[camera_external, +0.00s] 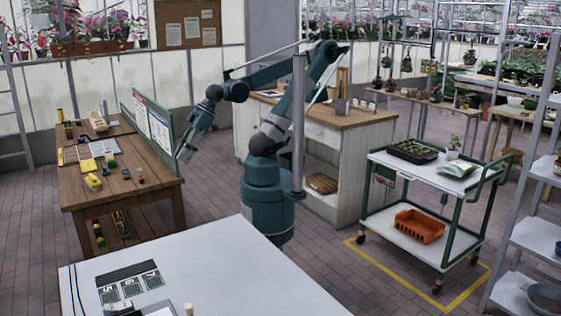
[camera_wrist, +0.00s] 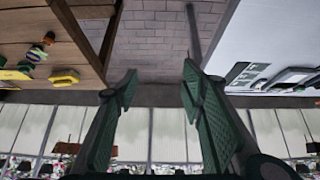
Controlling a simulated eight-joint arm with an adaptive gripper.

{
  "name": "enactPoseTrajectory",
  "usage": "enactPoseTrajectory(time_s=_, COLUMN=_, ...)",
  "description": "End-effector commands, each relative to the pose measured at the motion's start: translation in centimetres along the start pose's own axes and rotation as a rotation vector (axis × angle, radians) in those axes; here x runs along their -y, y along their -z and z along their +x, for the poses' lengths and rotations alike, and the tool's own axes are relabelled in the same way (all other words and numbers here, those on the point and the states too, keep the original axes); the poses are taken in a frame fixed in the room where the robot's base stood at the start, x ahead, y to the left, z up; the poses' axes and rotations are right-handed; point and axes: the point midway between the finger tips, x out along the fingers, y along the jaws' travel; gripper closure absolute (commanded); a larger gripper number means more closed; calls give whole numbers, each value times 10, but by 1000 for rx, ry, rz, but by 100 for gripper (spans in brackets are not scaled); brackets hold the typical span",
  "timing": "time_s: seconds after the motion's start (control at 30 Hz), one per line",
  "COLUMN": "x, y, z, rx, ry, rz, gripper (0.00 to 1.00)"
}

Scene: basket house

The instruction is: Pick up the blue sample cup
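I cannot pick out a blue sample cup for certain in either view. My gripper (camera_external: 186,152) hangs beside the right end of the wooden table, near the green-framed board, in the external view. In the wrist view my gripper (camera_wrist: 159,75) is open, its two green fingers apart, with only paved floor between the tips. Small items stand on the wooden table (camera_external: 152,158), among them a small red-topped item (camera_external: 140,174). The same table (camera_wrist: 70,30) is at the left of the wrist view.
A yellow item (camera_external: 94,182) lies near the wooden table's front. The green-framed board (camera_external: 152,122) stands at its right edge. A white table (camera_external: 215,275) is in the foreground. A cart (camera_external: 400,241) with an orange tray (camera_external: 419,226) stands right. Floor between the tables is clear.

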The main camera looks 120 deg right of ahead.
Motion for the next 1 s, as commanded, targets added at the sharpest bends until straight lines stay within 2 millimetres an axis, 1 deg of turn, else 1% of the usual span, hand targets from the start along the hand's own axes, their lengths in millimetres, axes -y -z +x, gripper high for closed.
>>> enactPoseTrajectory(time_s=0.37, x=0, y=0, z=0, rx=0, ry=0, rz=0, gripper=60)
enactPoseTrajectory(time_s=0.4, x=0, y=0, z=0, rx=0, ry=0, rz=0, gripper=56)
enactPoseTrajectory(time_s=0.73, x=0, y=0, z=0, rx=0, ry=0, rz=1, gripper=56)
enactPoseTrajectory(time_s=0.87, x=-2, y=3, z=0, rx=5, ry=-4, rz=14, gripper=56)
enactPoseTrajectory(time_s=1.0, x=-8, y=12, z=1, rx=16, ry=-13, rz=47, gripper=56)
